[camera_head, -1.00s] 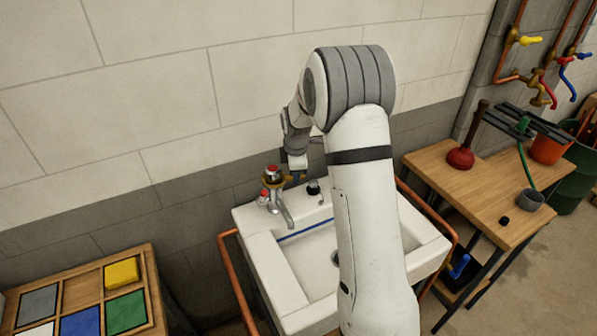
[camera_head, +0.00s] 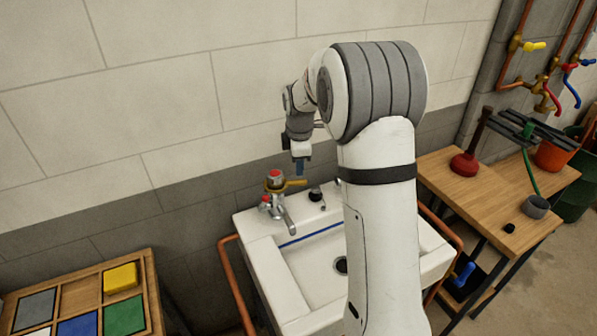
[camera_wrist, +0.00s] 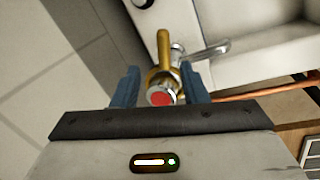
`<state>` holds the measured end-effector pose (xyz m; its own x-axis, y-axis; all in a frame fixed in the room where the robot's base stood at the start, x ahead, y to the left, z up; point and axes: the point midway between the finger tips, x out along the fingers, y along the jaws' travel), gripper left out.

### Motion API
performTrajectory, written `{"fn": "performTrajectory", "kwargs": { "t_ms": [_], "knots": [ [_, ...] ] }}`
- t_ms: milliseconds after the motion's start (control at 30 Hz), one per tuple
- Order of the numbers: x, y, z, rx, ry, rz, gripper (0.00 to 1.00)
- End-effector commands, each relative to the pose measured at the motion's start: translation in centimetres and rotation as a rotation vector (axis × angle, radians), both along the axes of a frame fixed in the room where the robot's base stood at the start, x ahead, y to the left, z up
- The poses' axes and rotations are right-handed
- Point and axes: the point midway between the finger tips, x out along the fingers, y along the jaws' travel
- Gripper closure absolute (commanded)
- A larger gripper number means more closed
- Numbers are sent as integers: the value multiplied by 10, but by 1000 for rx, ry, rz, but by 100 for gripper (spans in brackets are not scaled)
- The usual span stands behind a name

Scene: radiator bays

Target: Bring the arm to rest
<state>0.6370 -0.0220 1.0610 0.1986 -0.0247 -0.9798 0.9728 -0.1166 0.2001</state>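My gripper (camera_head: 299,168) is raised above the sink's back edge, a little above and right of the tap (camera_head: 277,200). Its two blue fingers stand apart in the wrist view (camera_wrist: 159,80), with nothing held between them. The tap's red-topped head shows between the fingers in the wrist view (camera_wrist: 162,98), apparently beyond them. A brass-coloured piece with a handle (camera_head: 294,183) sits at the tap's upper part, its handle pointing right in the head view. My arm is bent over the sink.
The white sink (camera_head: 262,262) stands against the block wall, with copper pipes (camera_head: 232,275) beside it.

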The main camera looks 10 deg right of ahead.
Motion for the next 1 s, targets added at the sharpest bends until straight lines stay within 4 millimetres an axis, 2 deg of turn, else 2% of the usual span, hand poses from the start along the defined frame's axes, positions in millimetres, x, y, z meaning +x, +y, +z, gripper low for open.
{"fn": "performTrajectory", "kwargs": {
  "t_ms": [133,500,533,667,800,1000],
  "knots": [
    [-1,1,7,0,-1,1,60],
    [-2,1,7,0,0,1,60],
    [-6,2,12,4,-4,-16,60],
    [-33,4,34,31,-16,-134,60],
    [-74,8,59,72,-32,-311,60],
    [-136,12,85,136,-52,-565,60]
  ]
}}
